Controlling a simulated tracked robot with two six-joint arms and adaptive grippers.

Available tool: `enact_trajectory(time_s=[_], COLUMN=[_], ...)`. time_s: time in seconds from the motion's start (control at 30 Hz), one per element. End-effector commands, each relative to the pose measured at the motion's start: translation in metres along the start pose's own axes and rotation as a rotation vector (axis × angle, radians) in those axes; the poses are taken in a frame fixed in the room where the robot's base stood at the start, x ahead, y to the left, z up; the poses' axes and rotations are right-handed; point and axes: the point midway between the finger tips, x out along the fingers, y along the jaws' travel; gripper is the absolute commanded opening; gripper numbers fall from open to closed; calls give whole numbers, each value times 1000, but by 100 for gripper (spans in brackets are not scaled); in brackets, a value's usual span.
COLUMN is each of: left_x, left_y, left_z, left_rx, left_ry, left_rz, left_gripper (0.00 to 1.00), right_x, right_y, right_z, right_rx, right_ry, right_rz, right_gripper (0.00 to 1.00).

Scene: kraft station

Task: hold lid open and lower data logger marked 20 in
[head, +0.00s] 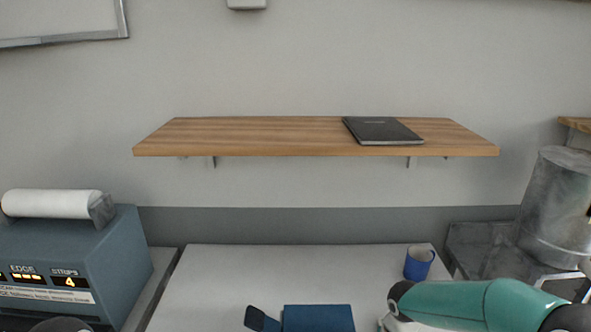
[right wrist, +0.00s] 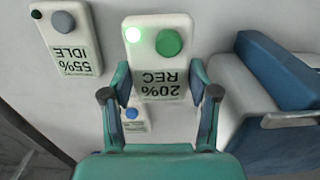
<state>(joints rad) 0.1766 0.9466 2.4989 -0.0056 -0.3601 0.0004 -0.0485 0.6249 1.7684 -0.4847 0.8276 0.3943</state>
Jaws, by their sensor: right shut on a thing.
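My right gripper (right wrist: 160,83) is shut on the data logger marked 20 (right wrist: 153,52), a white block with a green button, a lit green lamp and an upside-down label "20% REC". Another white logger (right wrist: 72,40) with a grey button, labelled "55% IDLE", lies to its left in the right wrist view. A third one with a blue button (right wrist: 131,113) shows partly between my fingers.
A blue-sided object (right wrist: 275,72) with a pale part stands right of the held logger. A blue mug (head: 418,263) stands on the pale table (head: 260,270). A strip machine (head: 75,255) is left, a metal canister (head: 557,210) right. A shelf (head: 250,135) holds a black notebook (head: 383,130).

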Motion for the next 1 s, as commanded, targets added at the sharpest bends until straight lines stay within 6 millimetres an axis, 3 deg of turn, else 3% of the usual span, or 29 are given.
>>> enact_trajectory(time_s=[0.1,0.5,0.8,0.9,1.0], left_x=[7,3,3,3,22], left_y=[-3,-1,-1,-1,-8], left_z=[0,0,0,0,0], left_rx=[0,0,0,0,0], left_ry=[0,0,0,0,0], left_rz=[0,0,0,0,0], left_gripper=[0,0,0,0,0], right_x=[-11,-96,-145,-158,-128], right_y=[1,8,12,13,13], right_z=[-10,-52,-78,-83,-81], right_rx=[1,0,-1,-2,-3], right_ry=[8,7,6,5,-2], right_rz=[-1,-1,-1,-1,-1], right_gripper=[24,24,24,24,24])
